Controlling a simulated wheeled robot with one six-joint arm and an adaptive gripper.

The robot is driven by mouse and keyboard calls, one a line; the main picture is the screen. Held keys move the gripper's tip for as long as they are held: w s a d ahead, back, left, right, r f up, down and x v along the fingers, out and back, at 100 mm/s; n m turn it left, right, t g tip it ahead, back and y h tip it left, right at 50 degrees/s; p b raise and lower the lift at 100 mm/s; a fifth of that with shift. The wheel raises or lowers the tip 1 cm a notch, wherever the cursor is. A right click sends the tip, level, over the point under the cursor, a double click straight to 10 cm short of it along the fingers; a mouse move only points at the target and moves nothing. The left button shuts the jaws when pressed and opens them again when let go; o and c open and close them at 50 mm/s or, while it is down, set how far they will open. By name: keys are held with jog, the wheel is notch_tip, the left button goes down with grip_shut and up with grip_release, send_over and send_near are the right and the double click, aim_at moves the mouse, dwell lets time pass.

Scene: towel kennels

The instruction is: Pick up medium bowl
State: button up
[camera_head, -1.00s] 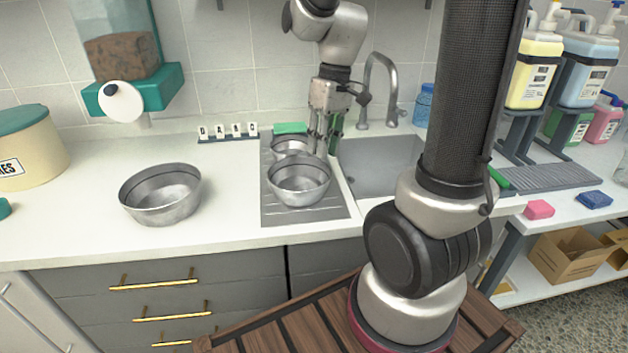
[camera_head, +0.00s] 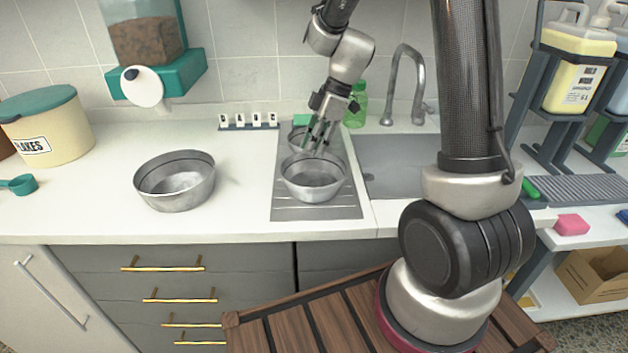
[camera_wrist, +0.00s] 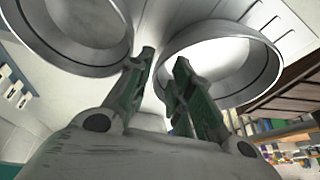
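The medium bowl (camera_head: 314,190), plain metal, sits upright on the grey drainboard left of the sink in the head view. A smaller metal bowl (camera_head: 298,138) stands behind it, partly hidden by my gripper. A larger metal bowl (camera_head: 176,187) stands on the counter to the left. My gripper (camera_head: 316,148) points down at the back rim of the medium bowl; whether it touches is unclear. In the wrist view my gripper (camera_wrist: 165,58) has its fingers apart with nothing clearly between them. Two bowl rims flank the fingers there; which bowls they are is hard to tell.
The sink (camera_head: 395,165) with its tap (camera_head: 409,75) lies right of the drainboard (camera_head: 290,211). Letter blocks (camera_head: 248,122) and a green bottle (camera_head: 357,105) stand behind. A flakes tub (camera_head: 50,130) is at left. The front counter is clear between the large bowl and drainboard.

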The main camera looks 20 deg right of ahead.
aim_at(308, 161)
jog(key=x, duration=0.3)
jog(key=shift+f, duration=0.4)
grip_shut()
